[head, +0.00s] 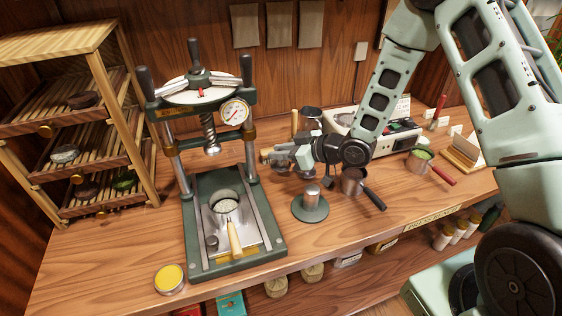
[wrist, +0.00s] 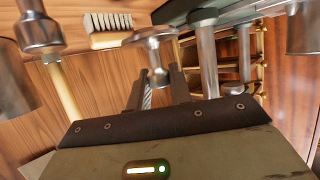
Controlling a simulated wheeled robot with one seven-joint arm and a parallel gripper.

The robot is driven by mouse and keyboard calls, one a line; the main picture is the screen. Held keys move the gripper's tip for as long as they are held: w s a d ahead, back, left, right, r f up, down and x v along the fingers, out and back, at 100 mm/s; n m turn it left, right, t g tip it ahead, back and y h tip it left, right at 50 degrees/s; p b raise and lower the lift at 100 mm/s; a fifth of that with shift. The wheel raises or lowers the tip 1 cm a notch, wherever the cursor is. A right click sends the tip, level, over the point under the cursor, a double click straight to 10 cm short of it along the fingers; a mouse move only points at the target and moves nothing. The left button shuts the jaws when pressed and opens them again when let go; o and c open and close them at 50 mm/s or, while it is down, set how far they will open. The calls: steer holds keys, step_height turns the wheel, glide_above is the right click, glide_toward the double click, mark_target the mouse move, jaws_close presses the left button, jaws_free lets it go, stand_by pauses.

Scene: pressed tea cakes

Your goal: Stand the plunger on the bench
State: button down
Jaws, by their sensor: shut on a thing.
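My gripper (head: 276,157) is above the bench (head: 365,218), just right of the press. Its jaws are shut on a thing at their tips. In the wrist view the dark fingers (wrist: 160,92) close around the narrow end of a metal piece (wrist: 154,42) with a broad round head, which looks like the plunger. In the head view the held thing is small and partly hidden by the jaws, so its tilt is unclear. A round green base with a metal cylinder (head: 312,195) stands on the bench below and right of my gripper.
The green press (head: 186,166) stands left of my gripper, with a mould (head: 226,207) and a wooden-handled tool (head: 235,240) on its bed. A dark-handled pot (head: 353,182) is to the right. A yellow tin (head: 170,279) sits front left.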

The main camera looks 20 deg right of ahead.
mark_target(283, 165)
step_height(283, 165, down, 3)
steer(key=shift+f, duration=0.2)
steer(key=shift+f+b, duration=0.4)
steer(key=shift+f, duration=0.2)
steer(key=c, duration=1.3)
jaws_free()
steer(key=shift+s+f, duration=0.1)
steer(key=shift+f, duration=0.05)
steer(key=shift+o, duration=0.2)
